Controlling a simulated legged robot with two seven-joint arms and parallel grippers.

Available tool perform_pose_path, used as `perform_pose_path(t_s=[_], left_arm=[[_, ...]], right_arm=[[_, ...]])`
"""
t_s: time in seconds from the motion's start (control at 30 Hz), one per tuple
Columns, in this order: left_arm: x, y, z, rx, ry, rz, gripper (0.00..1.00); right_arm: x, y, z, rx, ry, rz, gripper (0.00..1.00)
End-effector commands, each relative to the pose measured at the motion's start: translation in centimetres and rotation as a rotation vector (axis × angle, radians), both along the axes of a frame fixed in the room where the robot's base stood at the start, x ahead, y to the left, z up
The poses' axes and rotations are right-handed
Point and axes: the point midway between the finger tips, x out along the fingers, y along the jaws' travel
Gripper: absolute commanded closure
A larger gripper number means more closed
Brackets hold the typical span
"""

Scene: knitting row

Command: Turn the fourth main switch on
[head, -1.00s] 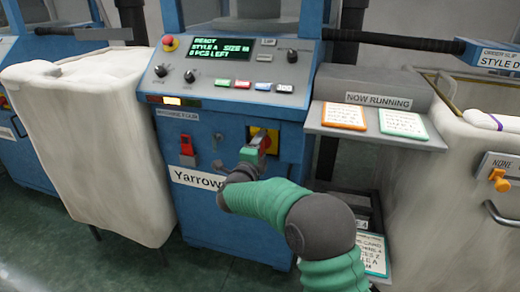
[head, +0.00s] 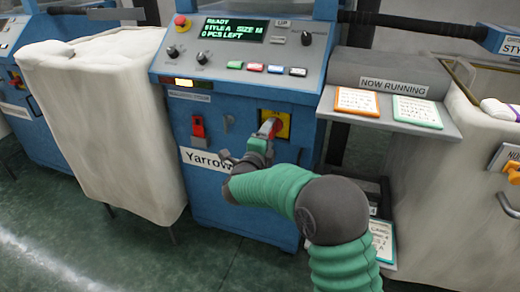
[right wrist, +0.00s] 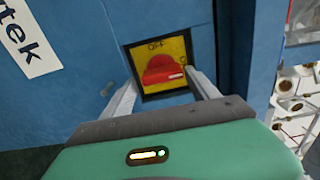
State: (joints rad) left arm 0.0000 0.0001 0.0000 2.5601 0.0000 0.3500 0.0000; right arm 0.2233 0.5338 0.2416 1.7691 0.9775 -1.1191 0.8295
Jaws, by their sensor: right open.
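The main switch is a red rotary knob on a yellow plate (head: 284,122), low on the front of the blue machine (head: 215,215) with the "Yarrow…" label. In the right wrist view, the red knob (right wrist: 162,72) lies roughly sideways, with a pale mark near its right end and "OFF" printed above it. My right gripper (head: 264,143) is open in front of the switch. In the right wrist view, its fingers (right wrist: 163,84) stand left and right of the knob, pointing at the plate, with no clear grip on it. My left gripper is out of view.
Above is a control panel (head: 185,72) with buttons and a display reading "READY". A shelf (head: 440,128) with two cards juts out at right.

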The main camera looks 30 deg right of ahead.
Motion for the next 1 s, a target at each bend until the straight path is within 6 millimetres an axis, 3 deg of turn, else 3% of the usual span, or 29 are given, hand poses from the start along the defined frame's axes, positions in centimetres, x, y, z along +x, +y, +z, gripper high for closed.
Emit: perform_pose_path(t_s=[0.03,0.2,0.43,0.6,1.0], left_arm=[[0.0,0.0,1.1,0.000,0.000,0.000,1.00],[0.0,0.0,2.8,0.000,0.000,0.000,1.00],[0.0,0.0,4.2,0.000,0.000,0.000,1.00],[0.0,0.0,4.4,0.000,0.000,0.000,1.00],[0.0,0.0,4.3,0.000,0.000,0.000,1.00]], right_arm=[[-0.8,1.2,0.6,0.000,0.004,0.004,0.31],[-4.2,5.1,0.5,0.000,0.004,0.005,0.31],[-7.7,9.2,0.2,0.001,0.003,0.002,0.31],[-8.8,10.2,-0.1,0.000,0.003,-0.001,0.31],[-8.8,10.2,-0.1,0.002,0.003,-0.001,0.31]])
